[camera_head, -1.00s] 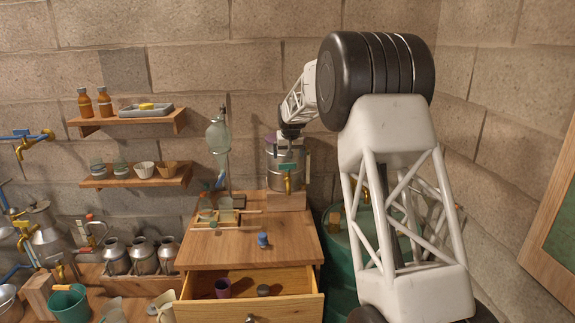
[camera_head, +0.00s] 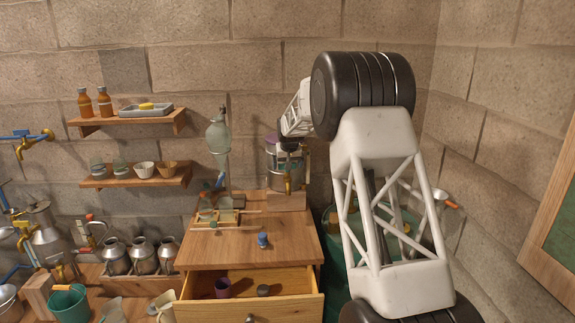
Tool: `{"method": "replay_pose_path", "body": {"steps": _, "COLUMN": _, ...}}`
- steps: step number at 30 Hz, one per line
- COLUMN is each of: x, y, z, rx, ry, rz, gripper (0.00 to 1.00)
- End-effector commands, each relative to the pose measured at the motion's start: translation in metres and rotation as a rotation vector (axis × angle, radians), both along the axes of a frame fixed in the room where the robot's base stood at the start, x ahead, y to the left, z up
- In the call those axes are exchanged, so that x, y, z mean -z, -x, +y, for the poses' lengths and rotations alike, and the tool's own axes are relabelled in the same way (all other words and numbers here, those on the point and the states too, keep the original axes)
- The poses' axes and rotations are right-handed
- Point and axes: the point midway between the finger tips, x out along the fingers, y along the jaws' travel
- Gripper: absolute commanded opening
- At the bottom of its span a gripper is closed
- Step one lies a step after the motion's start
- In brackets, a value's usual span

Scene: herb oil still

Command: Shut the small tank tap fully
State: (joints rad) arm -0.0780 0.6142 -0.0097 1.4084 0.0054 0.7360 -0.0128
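The small tank (camera_head: 271,158) is a metal can with a purple lid. It stands on a wooden block at the back right of the wooden cabinet. Its brass tap (camera_head: 288,184) shows on the lower front of the can. The tap's handle is too small and covered to read, so I cannot tell how far it is turned. My gripper (camera_head: 289,150) is dark and points down in front of the tank, just above the tap. I cannot tell whether it touches the tap handle, or whether its fingers are open or shut.
A glass separating funnel (camera_head: 218,140) on a stand is left of the tank. A small blue-topped bottle (camera_head: 263,240) stands on the cabinet top. A green barrel (camera_head: 335,262) stands right of the cabinet.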

Motion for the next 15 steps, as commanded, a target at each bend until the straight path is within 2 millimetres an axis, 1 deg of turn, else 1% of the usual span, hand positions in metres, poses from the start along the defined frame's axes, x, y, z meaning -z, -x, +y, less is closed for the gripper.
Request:
{"method": "replay_pose_path", "body": {"steps": 1, "x": 0.0, "y": 0.0, "z": 0.0, "rx": 0.0, "ry": 0.0, "rz": 0.0, "gripper": 0.94}}
{"method": "replay_pose_path", "body": {"steps": 8, "x": -0.0001, "y": 0.0, "z": 0.0, "rx": 0.0, "ry": 0.0, "rz": 0.0, "gripper": 0.59}}
{"method": "replay_pose_path", "body": {"steps": 9, "x": 0.0, "y": 0.0, "z": 0.0, "rx": 0.0, "ry": 0.0, "rz": 0.0, "gripper": 0.57}}
{"method": "replay_pose_path", "body": {"steps": 15, "x": 0.0, "y": 0.0001, "z": 0.0004, "rx": 0.026, "ry": 0.0, "rz": 0.001, "gripper": 0.57}}
